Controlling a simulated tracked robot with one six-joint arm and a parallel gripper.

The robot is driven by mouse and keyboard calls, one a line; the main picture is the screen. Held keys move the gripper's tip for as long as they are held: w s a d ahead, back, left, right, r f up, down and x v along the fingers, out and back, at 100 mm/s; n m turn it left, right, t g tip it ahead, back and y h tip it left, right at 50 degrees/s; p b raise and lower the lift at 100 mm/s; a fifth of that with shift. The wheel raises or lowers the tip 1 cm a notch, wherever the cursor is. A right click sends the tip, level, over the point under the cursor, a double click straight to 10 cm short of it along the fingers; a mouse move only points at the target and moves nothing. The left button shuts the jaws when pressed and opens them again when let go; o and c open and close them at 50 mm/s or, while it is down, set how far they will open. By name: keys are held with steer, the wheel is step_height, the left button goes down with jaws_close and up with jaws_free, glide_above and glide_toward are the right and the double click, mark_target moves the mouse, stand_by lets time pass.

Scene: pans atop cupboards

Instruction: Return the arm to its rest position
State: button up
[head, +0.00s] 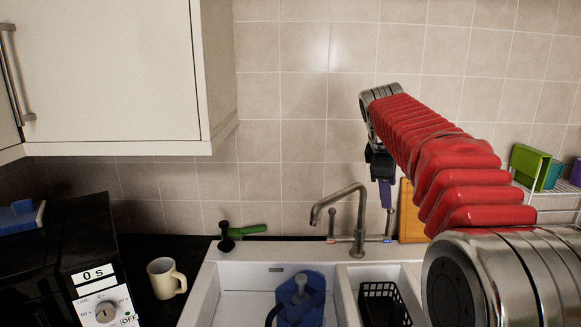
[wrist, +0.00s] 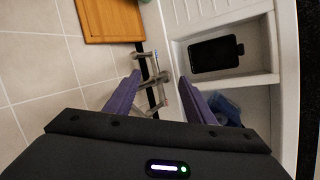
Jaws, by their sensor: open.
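My arm, with its red ribbed sleeve, reaches from the lower right up to the middle right in the head view. My gripper (wrist: 158,92) is open in the wrist view, its two purple fingers apart with nothing held between them. In the head view the gripper (head: 387,205) hangs down in front of the tiled wall, to the right of the tap (head: 358,215). In the wrist view the tap (wrist: 160,78) shows beyond the gap between the fingers.
A white sink (head: 235,280) holds a blue item (head: 302,302) and a black basket (head: 383,303). A cream mug (head: 165,278) and a black microwave (head: 75,265) stand left. An overhead cupboard (head: 110,70) hangs upper left. A wooden board (head: 410,215) and a rack (head: 555,200) are right.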

steer(key=s+a+f+m+y, duration=0.1)
steer(key=s+a+f+m, duration=0.2)
steer(key=s, duration=0.9)
steer(key=s+a+f+m+y, duration=0.1)
steer(key=s+f+m, duration=0.4)
steer(key=s, duration=0.8)
steer(key=s+a+f+m+y, duration=0.1)
steer(key=s+a+f+m, duration=0.3)
steer(key=s+f, duration=0.4)
steer(key=s+m, duration=0.1)
steer(key=s, duration=0.3)
steer(key=shift+s+a+f+t, duration=0.2)
steer(key=shift+s+a+t, duration=0.1)
steer(key=shift+s+a, duration=0.1)
